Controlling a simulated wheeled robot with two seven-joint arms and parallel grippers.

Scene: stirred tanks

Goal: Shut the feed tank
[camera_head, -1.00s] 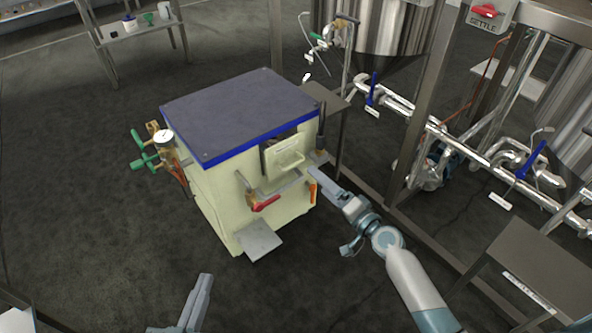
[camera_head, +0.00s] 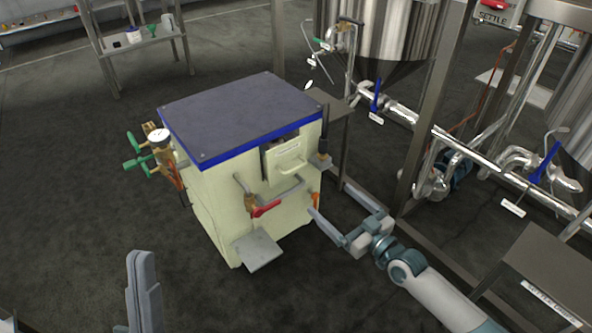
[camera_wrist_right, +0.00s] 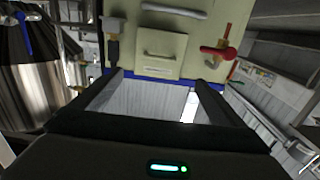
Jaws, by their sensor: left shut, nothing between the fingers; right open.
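Steel tanks on frames stand at the back (camera_head: 385,35) and right edge (camera_head: 575,125). Which is the feed tank I cannot tell; the only readable sign says SETTLE (camera_head: 494,17). Blue valve handles sit on the pipework, one at the middle (camera_head: 375,97) and one at the right (camera_head: 545,162). My right gripper (camera_head: 330,198) is open and empty, by the front right of a cream cabinet (camera_head: 222,190). In the right wrist view its fingers (camera_wrist_right: 157,97) are spread, with the cabinet beyond. My left gripper (camera_head: 143,257) is shut and empty at lower left, apart from the cabinet.
The cabinet has a dark top (camera_head: 240,115), a red handle (camera_head: 266,209), a small front panel (camera_head: 286,160) and a low plate (camera_head: 258,250). Green-handled valves (camera_head: 135,163) and a gauge stick out left. A steel table (camera_head: 550,265) stands right. Floor at left is clear.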

